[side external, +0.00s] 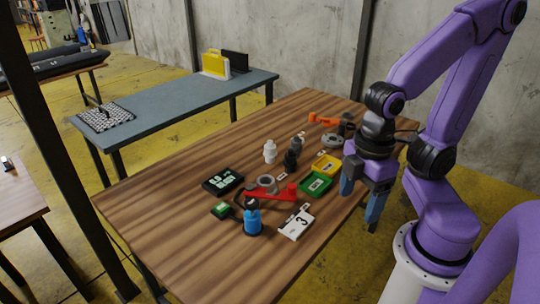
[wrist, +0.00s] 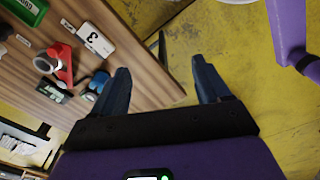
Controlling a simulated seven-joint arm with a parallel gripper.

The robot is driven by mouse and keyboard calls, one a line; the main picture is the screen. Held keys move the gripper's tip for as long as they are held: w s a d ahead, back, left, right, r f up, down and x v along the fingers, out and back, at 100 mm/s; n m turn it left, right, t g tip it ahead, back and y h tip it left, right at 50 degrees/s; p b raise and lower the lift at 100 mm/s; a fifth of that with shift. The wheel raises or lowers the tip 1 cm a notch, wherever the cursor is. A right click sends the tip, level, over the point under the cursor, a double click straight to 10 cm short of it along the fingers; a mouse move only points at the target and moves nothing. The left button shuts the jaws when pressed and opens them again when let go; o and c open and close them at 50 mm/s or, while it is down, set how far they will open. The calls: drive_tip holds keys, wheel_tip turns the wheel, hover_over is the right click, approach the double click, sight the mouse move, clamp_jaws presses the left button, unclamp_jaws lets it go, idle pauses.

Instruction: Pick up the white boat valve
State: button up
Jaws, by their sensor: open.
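A small white stepped piece, which looks like the white boat valve (side external: 270,152), stands upright near the middle of the wooden table in the side external view. A similar dark grey piece (side external: 291,158) stands just right of it. My gripper (side external: 359,208) is open and empty, fingers pointing down, at the table's right edge, well apart from the white valve. In the wrist view my gripper (wrist: 160,64) shows spread fingers with nothing between them, over the table edge and yellow floor. The white valve does not show in the wrist view.
Between valve and gripper are a yellow tray (side external: 326,165) and a green tray (side external: 316,184). A red tool (side external: 272,195), a blue bottle (side external: 252,220), a white number card (side external: 296,223) and a black device (side external: 223,181) lie nearer the front. An orange tool (side external: 325,120) lies behind.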

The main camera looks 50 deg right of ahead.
drive_tip(key=w+r+n+t+h, duration=0.15)
drive_tip(key=w+n, duration=0.35)
drive_tip(key=w, duration=2.1)
drive_tip(key=n+h, duration=0.3)
drive_tip(key=n, duration=0.2)
hover_over(270, 141)
drive_tip(key=a, duration=0.1)
drive_tip(key=f, duration=1.4)
drive_tip(key=shift+s+f, duration=0.25)
drive_tip(key=shift+f, duration=0.1)
drive_tip(key=shift+a+x, duration=0.2)
drive_tip(key=shift+x, duration=1.15)
drive_tip(key=shift+a+x, duration=0.2)
drive_tip(key=shift+x, duration=1.15)
drive_tip(key=shift+s+f, duration=0.1)
drive_tip(key=shift+f, duration=0.05)
clamp_jaws()
